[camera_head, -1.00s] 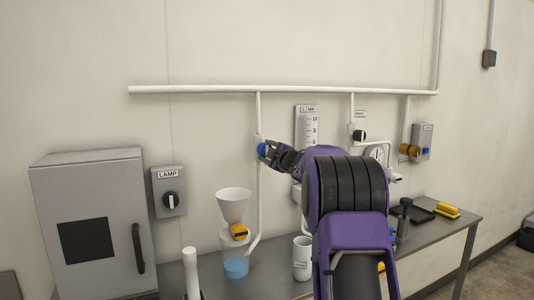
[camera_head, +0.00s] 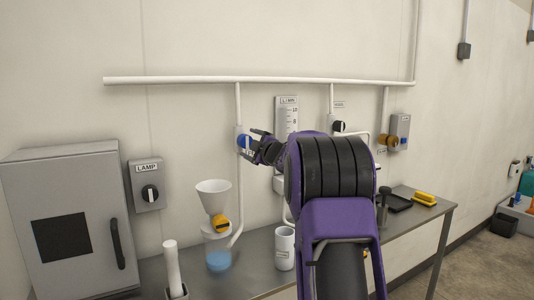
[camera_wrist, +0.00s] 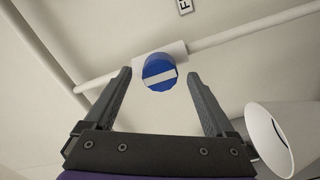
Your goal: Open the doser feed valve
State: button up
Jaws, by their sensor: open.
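A round blue valve knob (camera_head: 243,141) with a white bar sits on the vertical white pipe at the wall. In the wrist view, the knob (camera_wrist: 160,72) lies ahead of and between the fingertips, and its bar runs roughly along the pipe. My gripper (camera_head: 260,142) is open and empty, just right of the knob in the head view. In the wrist view, my gripper's two fingers (camera_wrist: 158,78) are spread wider than the knob, with no clear contact. A small wall label beside it is cut off, so its name cannot be read.
A white funnel (camera_head: 213,195) with a yellow valve (camera_head: 220,223) stands over a vessel of blue liquid (camera_head: 218,260). A white cup (camera_head: 285,249) stands on the bench. A grey cabinet (camera_head: 72,215) and LAMP switch box (camera_head: 147,186) are left. My arm hides the bench middle.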

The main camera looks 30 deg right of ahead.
jog(key=s+b, duration=0.1)
jog(key=s, duration=1.4)
jog(key=shift+d, duration=0.25)
jog(key=shift+a, duration=0.1)
